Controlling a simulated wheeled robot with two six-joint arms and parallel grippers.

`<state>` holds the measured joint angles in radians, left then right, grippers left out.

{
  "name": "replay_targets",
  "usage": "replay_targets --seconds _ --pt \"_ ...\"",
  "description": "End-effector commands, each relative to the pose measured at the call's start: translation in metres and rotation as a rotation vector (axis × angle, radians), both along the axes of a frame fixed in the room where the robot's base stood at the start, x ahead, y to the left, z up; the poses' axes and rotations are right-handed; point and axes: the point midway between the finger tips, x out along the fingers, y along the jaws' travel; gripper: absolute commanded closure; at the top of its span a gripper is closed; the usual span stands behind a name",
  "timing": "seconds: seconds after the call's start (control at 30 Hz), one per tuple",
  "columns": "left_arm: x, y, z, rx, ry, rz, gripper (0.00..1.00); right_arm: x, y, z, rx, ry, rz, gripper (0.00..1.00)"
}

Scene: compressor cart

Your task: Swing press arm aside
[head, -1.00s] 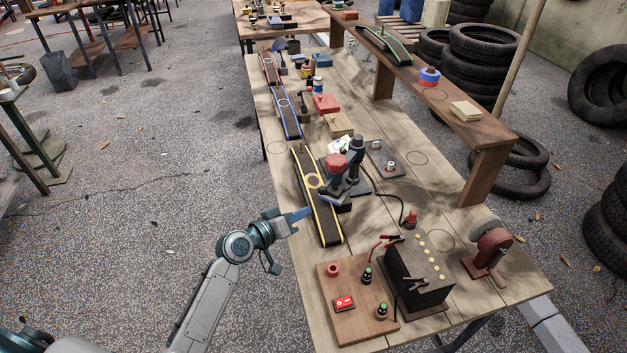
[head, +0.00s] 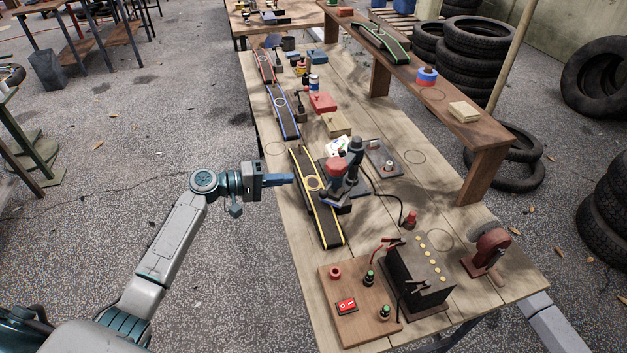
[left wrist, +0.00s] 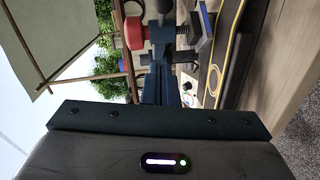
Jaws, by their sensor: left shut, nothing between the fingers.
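The press stands near the middle of the bench, with a dark column (head: 355,152) and a red head (head: 337,167) on its arm, which reaches toward the yellow-edged strip (head: 328,222). My left gripper (head: 290,179) is shut and empty. In the head view its tips are at the bench's left side, over the strip's left edge, short of the red head. In the left wrist view the red part (left wrist: 132,32) and dark metal of the press show beyond my fingers. I see no clear contact. My right gripper is out of view.
A wooden board (head: 338,311) with a red switch (head: 346,306) and a dark box (head: 420,275) with clamps stand nearer on the bench. A dark cable runs from the press. A blue-edged strip (head: 283,112) lies farther back.

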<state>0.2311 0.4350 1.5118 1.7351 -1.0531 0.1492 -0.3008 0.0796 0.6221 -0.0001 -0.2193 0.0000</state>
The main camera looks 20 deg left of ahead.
Motion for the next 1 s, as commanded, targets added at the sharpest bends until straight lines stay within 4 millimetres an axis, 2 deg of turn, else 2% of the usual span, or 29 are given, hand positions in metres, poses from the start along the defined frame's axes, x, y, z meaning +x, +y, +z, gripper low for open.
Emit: replay_targets --seconds 0.03,0.23,0.4,0.6,1.0 --pt "0.006 -0.010 0.004 -0.006 0.000 0.001 1.00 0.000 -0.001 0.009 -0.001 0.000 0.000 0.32" --pt "0.028 -0.043 -0.002 -0.004 0.001 -0.001 1.00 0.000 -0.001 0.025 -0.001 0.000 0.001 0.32" --pt "0.021 -0.065 -0.008 -0.001 0.002 0.000 1.00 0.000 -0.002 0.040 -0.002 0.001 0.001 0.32" --pt "0.018 -0.077 -0.013 -0.001 0.001 0.000 1.00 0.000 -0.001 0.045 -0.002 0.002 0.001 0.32" --pt "0.018 -0.078 -0.015 0.001 0.000 0.002 1.00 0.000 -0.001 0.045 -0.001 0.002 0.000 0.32"
